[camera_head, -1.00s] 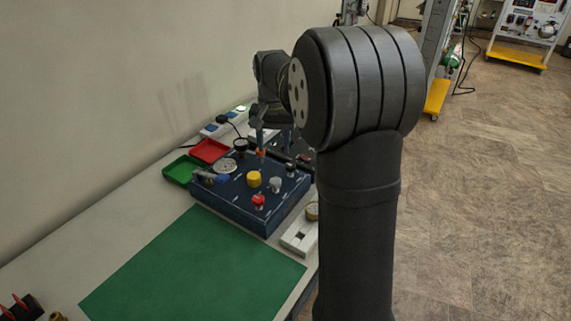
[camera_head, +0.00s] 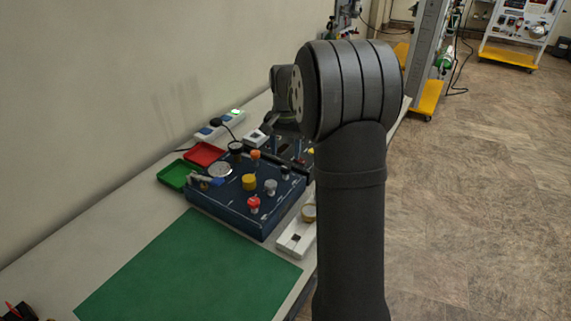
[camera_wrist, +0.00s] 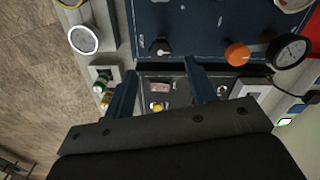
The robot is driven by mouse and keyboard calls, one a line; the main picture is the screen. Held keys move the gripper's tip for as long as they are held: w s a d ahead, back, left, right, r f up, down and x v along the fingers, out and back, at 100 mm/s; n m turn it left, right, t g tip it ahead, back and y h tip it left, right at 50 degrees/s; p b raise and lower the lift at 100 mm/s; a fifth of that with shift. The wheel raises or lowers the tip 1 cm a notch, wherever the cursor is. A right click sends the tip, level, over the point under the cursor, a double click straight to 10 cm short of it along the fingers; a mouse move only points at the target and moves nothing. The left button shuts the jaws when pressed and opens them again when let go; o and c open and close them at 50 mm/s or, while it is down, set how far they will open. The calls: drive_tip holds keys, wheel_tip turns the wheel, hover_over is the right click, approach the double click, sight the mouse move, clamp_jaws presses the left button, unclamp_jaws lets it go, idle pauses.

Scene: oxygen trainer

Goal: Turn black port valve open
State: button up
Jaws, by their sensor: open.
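The blue trainer panel (camera_head: 228,205) lies on the bench in the head view. A small black knob (camera_head: 285,171), which looks like the black port valve, sits near its far right corner. In the wrist view the black knob (camera_wrist: 160,46) is on the panel near its edge, just beyond the fingertips and roughly between them sideways. My gripper (camera_wrist: 160,74) is open and empty, its two blue fingers apart on either side of a dark tray area. In the head view my arm hides most of the gripper.
An orange knob (camera_wrist: 237,54) and a gauge (camera_wrist: 290,50) stand beside the black knob. Yellow (camera_head: 249,182), grey (camera_head: 270,187) and red (camera_head: 254,203) knobs stand on the panel. Red (camera_head: 205,153) and green (camera_head: 174,174) trays lie left. The green mat (camera_head: 190,270) is clear.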

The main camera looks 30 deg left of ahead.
sight(286, 168)
wheel_tip(286, 168, down, 6)
drive_tip(key=shift+r, duration=0.15)
drive_tip(key=c, duration=1)
